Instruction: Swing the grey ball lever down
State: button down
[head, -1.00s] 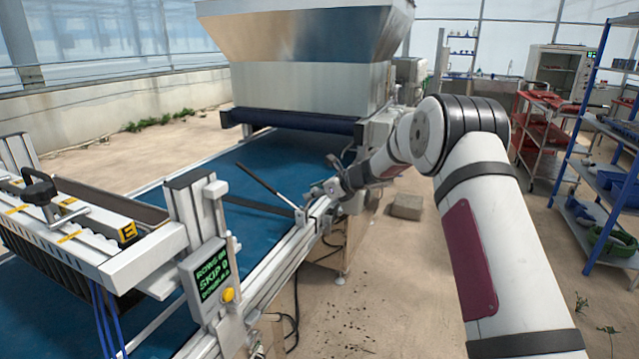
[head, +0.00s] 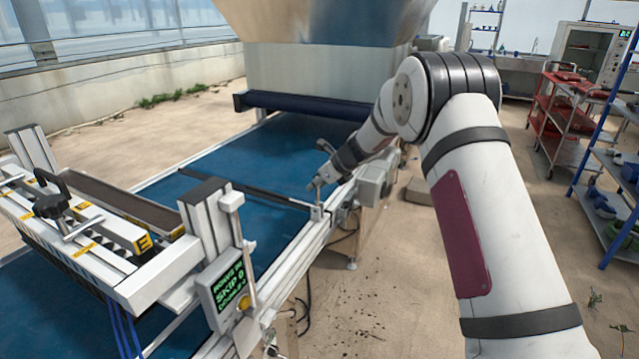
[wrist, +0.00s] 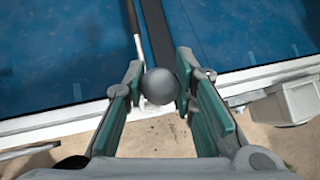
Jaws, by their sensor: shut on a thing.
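The grey ball (wrist: 161,86) of the lever sits between the green-lined fingers of my gripper (wrist: 160,76) in the wrist view, which is shut on it. In the head view my gripper (head: 318,184) is low at the conveyor's right rail, and the ball cannot be made out there. A dark bar (head: 265,196) reaches from a small post (head: 317,211) at that rail across the blue belt, nearly level. The same bar seems to show beyond the ball in the wrist view (wrist: 156,35).
The blue belt (head: 215,158) runs under a large metal hopper (head: 325,20). A seeder head (head: 130,275) with a green-lettered display (head: 229,284) stands at the left. A red cart (head: 560,115) and blue shelf (head: 615,185) stand at the right.

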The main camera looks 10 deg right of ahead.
jog(key=shift+w+a+r, duration=0.1)
jog(key=shift+a+r, duration=0.05)
jog(key=shift+a, duration=0.05)
jog(key=c, duration=1.3)
grip_release()
jog(key=shift+d, duration=0.15)
jog(key=shift+s+d+r, duration=0.15)
jog(key=shift+s+r, duration=0.05)
jog(key=shift+s, duration=0.05)
jog(key=v, duration=1.1)
jog(key=shift+s+r, duration=0.1)
